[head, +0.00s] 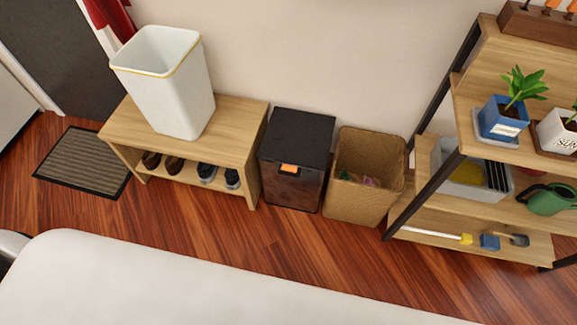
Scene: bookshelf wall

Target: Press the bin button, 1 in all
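A dark bin (296,160) with a flat black lid stands on the floor against the wall, between a wooden bench and a wicker basket. Its lid looks closed. A small orange button (289,169) sits on the upper front of the bin, just below the lid edge. Nothing touches the button. Neither of my grippers is in view.
A white open bin (178,110) stands on the wooden shoe bench (236,128). The wicker basket (352,203) is open with items inside. A plant shelf (436,150) stands at right. A white surface (170,285) fills the foreground; wooden floor (300,245) lies clear between.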

